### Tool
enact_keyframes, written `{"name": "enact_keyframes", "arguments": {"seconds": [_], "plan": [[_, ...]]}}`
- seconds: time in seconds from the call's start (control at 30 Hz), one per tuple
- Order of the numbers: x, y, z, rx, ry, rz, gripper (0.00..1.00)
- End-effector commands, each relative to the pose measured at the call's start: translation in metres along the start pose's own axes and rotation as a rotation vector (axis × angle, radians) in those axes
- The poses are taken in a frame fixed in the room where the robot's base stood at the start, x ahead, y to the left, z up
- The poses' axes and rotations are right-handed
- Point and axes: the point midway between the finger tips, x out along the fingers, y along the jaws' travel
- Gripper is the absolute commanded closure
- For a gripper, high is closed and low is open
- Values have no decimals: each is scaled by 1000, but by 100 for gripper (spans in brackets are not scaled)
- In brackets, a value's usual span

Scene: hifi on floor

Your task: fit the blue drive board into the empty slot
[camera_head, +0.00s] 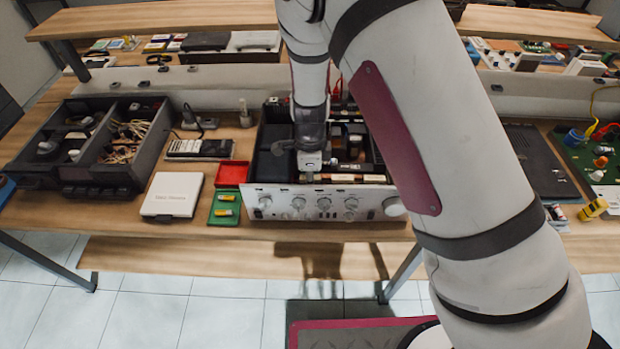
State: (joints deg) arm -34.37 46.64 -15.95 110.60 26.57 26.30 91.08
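The open hifi unit (255,198) stands on the workbench in the middle, with a silver front panel and several knobs. Its top is off and dark and brown parts show inside. My gripper (310,176) points down into the unit, just behind the front panel. Its fingers are too small and too hidden to tell whether they are open or hold anything. I cannot make out the blue drive board or the empty slot. My arm covers the right side of the unit.
A white box (173,194), a red tray (232,174) and a green tray (224,208) with yellow-labelled cells are left of the unit. A dark open case (152,157) with cables is further left. A green board (578,160) lies at the right. Shelves run behind.

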Motion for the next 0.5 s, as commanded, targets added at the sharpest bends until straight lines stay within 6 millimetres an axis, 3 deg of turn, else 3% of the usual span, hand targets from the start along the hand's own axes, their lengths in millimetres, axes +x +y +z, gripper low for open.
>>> {"name": "enact_keyframes", "arguments": {"seconds": [0.23,0.27,0.37,0.5], "plan": [[0,0,0,0,0,0,100],[0,0,0,0,0,0,85],[0,0,0,0,0,0,63],[0,0,0,0,0,0,63]]}}
